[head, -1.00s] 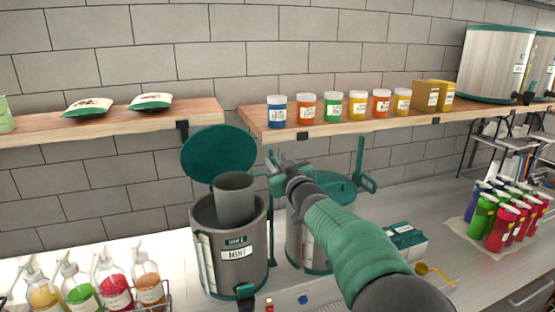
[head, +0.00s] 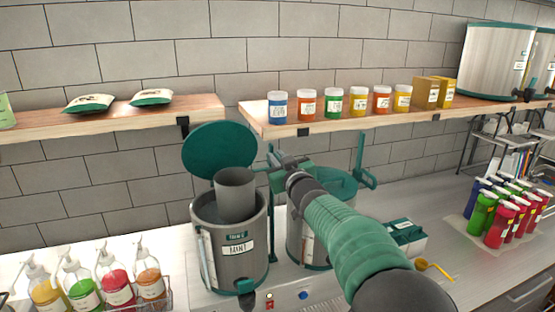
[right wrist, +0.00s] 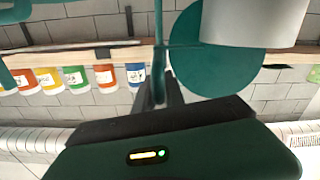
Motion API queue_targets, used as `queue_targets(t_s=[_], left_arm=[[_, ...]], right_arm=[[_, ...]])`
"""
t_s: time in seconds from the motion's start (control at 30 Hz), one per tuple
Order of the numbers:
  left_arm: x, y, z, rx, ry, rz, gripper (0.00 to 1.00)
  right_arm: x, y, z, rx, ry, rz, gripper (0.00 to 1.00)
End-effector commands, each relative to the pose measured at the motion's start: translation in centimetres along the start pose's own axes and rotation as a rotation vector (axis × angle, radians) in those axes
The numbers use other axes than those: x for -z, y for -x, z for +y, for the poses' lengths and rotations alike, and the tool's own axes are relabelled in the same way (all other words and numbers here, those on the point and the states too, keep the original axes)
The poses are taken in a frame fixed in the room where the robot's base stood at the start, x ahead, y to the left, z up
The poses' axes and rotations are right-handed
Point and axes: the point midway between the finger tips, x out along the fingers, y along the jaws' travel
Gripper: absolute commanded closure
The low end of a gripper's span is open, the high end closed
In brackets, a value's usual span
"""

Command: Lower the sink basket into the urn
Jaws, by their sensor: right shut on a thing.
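The sink basket (head: 235,190) is a grey cylinder. It stands upright at the mouth of the left urn, its top above the rim and its lower end inside the opening. The urn (head: 237,268) is grey with a label, and its round green lid (head: 217,150) is raised behind the basket. My right gripper (head: 268,174) is to the right of the basket, shut on its green handle. In the right wrist view the basket (right wrist: 255,18) is at upper right, with the green handle bar (right wrist: 158,30) at the fingers. My left gripper is out of view.
A second urn (head: 298,235) stands just right, partly hidden by my right arm. Pump bottles (head: 115,285) stand at lower left. A shelf (head: 330,123) with several jars runs behind. Colored bottles (head: 495,220) stand on the counter at right.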

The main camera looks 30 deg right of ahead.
Motion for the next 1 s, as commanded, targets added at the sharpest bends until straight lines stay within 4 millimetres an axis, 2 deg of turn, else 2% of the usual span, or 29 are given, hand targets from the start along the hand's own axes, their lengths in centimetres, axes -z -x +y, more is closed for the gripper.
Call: queue_targets(t_s=[0.8,0.9,1.0], left_arm=[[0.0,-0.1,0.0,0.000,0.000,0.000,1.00],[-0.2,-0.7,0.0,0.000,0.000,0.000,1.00],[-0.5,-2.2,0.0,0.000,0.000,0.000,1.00]], right_arm=[[-0.1,0.0,0.0,0.001,0.003,-0.001,1.00],[-0.8,0.0,-0.2,0.000,0.003,-0.002,1.00],[-2.4,0.0,-0.5,0.001,0.003,-0.002,1.00]])
